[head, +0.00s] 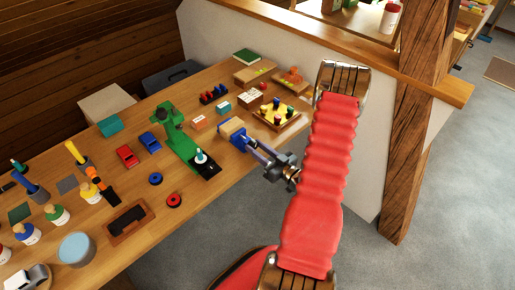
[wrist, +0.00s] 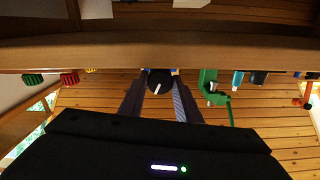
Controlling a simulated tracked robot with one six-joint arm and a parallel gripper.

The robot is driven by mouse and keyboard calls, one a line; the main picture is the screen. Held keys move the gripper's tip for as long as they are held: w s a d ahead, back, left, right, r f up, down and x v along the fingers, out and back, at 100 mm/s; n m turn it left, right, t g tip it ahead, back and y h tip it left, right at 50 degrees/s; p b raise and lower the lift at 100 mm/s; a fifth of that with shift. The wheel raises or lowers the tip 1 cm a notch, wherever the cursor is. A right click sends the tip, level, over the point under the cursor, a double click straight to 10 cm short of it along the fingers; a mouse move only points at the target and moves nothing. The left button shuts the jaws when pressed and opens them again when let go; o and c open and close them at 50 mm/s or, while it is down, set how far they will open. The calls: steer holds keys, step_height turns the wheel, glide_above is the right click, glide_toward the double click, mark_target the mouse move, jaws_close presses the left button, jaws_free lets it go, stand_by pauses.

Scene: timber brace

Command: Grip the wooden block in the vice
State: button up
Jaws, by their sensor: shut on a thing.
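A blue vice (head: 238,138) stands at the bench's front edge in the head view. A pale wooden block (head: 230,126) sits at its top, between or against its jaws; I cannot tell how tightly it is held. My gripper (head: 250,145) reaches the vice from the right, at its front side. In the wrist view my gripper's two fingers (wrist: 160,80) are shut on a round black knob (wrist: 160,86) with a white mark, apparently the vice's.
The wooden bench (head: 225,188) is crowded. A green press (head: 180,138) stands left of the vice, and a tray of coloured pegs (head: 277,115) lies behind it to the right. A timber post (head: 410,130) rises right of my arm. Grey floor lies open in front.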

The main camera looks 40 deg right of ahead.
steer(key=shift+m, duration=0.7)
steer(key=o, duration=1.1)
steer(key=shift+c, duration=0.2)
steer(key=shift+s, duration=0.15)
steer(key=s, duration=1.3)
steer(key=shift+s+d, duration=0.2)
steer(key=shift+s, duration=0.05)
